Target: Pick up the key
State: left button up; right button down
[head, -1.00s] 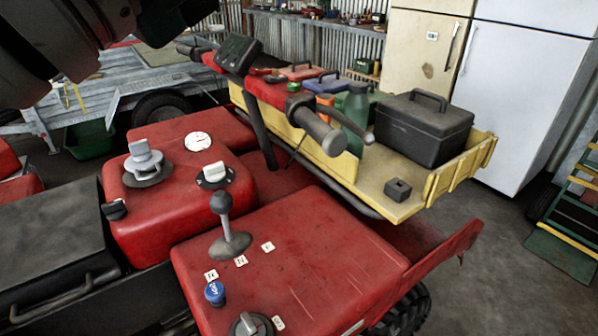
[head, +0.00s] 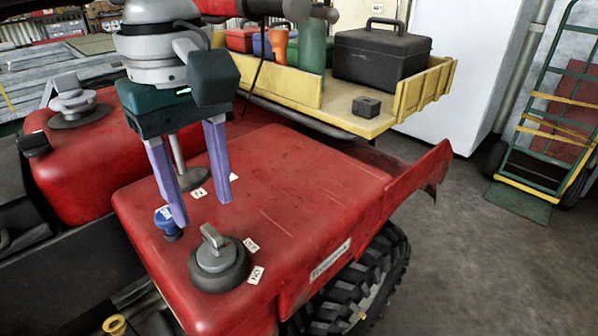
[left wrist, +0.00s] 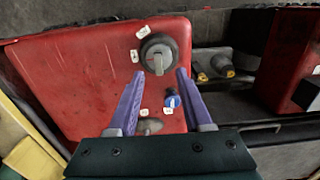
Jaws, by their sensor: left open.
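The grey key (head: 212,238) sits upright in a round dark switch (head: 219,266) on the red body panel near its front edge. In the left wrist view the key (left wrist: 158,63) is just beyond the fingertips, roughly centred between them. My left gripper (head: 201,212) points down above the panel with its purple fingers apart and nothing between them. It is a little above and behind the key in the head view, and no contact shows. The gripper also shows in the left wrist view (left wrist: 159,73). My right gripper is out of view.
A blue knob (head: 167,222) stands close to the left finger. A gear lever (head: 184,170) rises behind the fingers, partly hidden. Small white labels lie around the switch. A yellow cargo bed (head: 385,122) with a black toolbox (head: 381,52) is behind. A hand truck (head: 552,130) stands at right.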

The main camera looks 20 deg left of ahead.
aim_at(210, 230)
pick_arm(q)
jog(key=f, duration=0.6)
jog(key=shift+w+a+f, duration=0.15)
jog(key=shift+a+f, duration=0.05)
jog(key=shift+f, duration=0.05)
grip_shut()
dwell(0.3)
